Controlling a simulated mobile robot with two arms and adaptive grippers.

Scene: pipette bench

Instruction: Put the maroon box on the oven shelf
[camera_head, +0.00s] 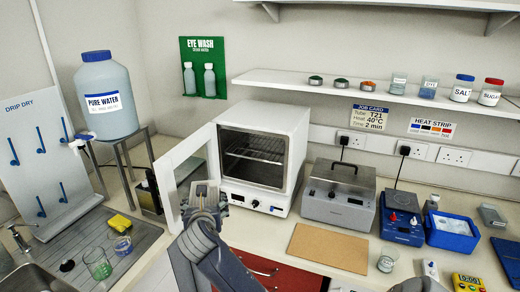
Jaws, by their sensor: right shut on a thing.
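The white oven (294,150) stands against the back wall, its door (166,184) swung open to the left. Its wire shelf (254,152) shows inside and looks empty. No maroon box is clearly visible.
A grey lidded device (340,196), a blue device (402,218) and a blue tray (452,234) stand right of the oven. A brown board (328,248) lies in front. The drying rack (40,165) and sink are at left.

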